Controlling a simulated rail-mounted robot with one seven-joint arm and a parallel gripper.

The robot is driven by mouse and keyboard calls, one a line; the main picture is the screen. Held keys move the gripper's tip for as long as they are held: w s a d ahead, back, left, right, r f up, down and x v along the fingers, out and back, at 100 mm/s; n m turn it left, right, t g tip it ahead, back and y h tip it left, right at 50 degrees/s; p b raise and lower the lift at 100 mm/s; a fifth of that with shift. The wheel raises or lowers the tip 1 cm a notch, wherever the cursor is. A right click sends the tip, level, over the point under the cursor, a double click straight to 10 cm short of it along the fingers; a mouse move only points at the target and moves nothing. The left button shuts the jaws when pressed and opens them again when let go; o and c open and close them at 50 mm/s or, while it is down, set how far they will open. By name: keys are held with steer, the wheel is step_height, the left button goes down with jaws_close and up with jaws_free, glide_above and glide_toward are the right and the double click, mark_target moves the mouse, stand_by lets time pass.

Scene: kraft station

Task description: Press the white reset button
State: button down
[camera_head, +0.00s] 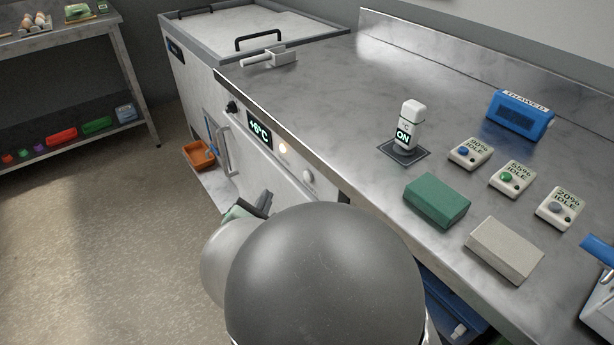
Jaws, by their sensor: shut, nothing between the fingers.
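A round white button (308,176) is on the steel front panel below the counter edge, right of a small glowing lamp (283,148). No reset label is readable on it. My gripper (262,203) is below and left of the white button, in front of the cabinet and apart from the button in the picture. Its dark fingers are shut and empty. My rounded grey arm link covers much of the lower middle and hides part of the gripper and the panel beneath.
The panel also carries a +6°C display (259,132), a black knob (232,107) and a door handle (219,146). An orange tray (197,156) is low on the left. Green (436,200) and beige (505,250) blocks and several small button boxes stand on the counter.

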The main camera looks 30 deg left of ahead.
mark_target(308, 177)
steer(key=w+d+b, duration=0.1)
steer(key=w+d, duration=0.2)
steer(key=w, duration=0.3)
steer(key=shift+w+d, duration=0.2)
steer(key=shift+w, duration=0.1)
steer(key=shift+w+b, duration=0.1)
steer(key=shift+b, duration=0.2)
stand_by(1.6)
steer(key=shift+w+d, duration=0.2)
steer(key=shift+w, duration=0.1)
steer(key=shift+w+d+b, duration=0.25)
steer(key=shift+w+b, duration=0.15)
steer(key=shift+b, duration=0.2)
stand_by(0.6)
steer(key=shift+s+a, duration=0.4)
steer(key=shift+s, duration=0.4)
steer(key=shift+a, duration=0.1)
